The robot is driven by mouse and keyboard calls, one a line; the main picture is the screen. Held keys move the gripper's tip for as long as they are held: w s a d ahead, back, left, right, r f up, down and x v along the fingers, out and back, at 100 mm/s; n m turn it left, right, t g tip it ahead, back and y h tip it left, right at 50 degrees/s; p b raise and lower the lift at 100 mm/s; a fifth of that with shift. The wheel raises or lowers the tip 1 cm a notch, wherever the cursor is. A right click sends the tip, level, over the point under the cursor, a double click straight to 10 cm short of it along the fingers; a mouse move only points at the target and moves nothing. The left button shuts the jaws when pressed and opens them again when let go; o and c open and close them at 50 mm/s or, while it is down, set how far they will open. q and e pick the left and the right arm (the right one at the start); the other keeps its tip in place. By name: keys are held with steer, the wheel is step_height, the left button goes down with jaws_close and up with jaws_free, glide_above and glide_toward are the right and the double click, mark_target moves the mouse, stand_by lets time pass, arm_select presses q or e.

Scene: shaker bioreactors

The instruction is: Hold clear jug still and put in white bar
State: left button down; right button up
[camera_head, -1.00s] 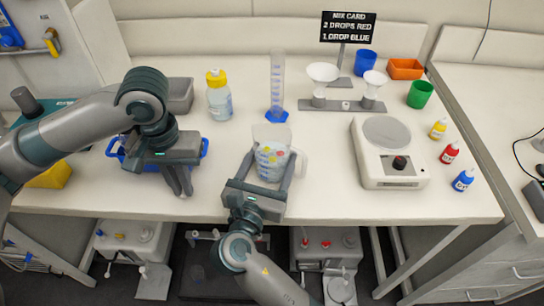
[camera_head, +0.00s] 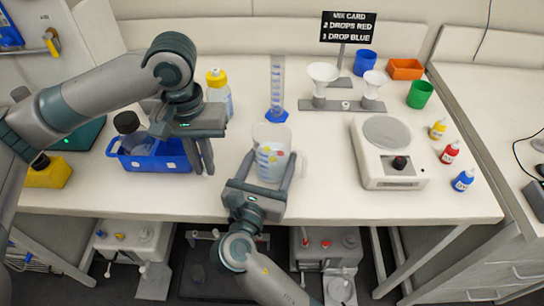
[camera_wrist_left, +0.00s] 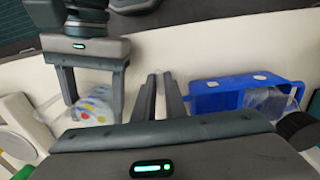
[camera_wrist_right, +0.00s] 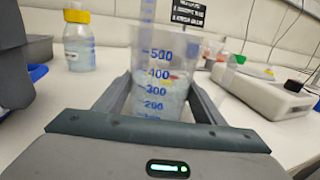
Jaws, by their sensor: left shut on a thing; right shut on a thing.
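The clear jug (camera_head: 271,140) stands upright on the bench, with blue scale marks and small coloured spots showing on it. My right gripper (camera_head: 269,160) is shut on the jug, one finger on each side; the jug also fills the middle of the right wrist view (camera_wrist_right: 160,75). My left gripper (camera_head: 205,173) is in the air between the blue crate and the jug, fingers pointing down and close together. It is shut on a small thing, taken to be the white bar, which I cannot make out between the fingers. The left wrist view shows the jug (camera_wrist_left: 92,112) apart from these fingers.
A blue crate (camera_head: 150,162) with a dark-capped bottle (camera_head: 128,122) stands left of my left gripper. A yellow-capped bottle (camera_head: 218,85) and a measuring cylinder (camera_head: 277,90) stand behind. A scale (camera_head: 388,170) is to the right of the jug.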

arm_select(q)
steer(key=w+d+r, duration=0.2)
steer(key=d+r, duration=0.4)
steer(key=w+d+r, duration=0.2)
steer(key=d+r, duration=0.4)
steer(key=r, duration=0.1)
steer(key=shift+w+d, duration=0.3)
steer(key=shift+w, duration=0.05)
steer(key=shift+f, duration=0.2)
steer(key=shift+f, duration=2.85)
steer(key=c, duration=1.7)
jaws_free()
steer(key=shift+c, duration=0.2)
steer(key=shift+r, duration=0.15)
step_height(320, 180, up, 12)
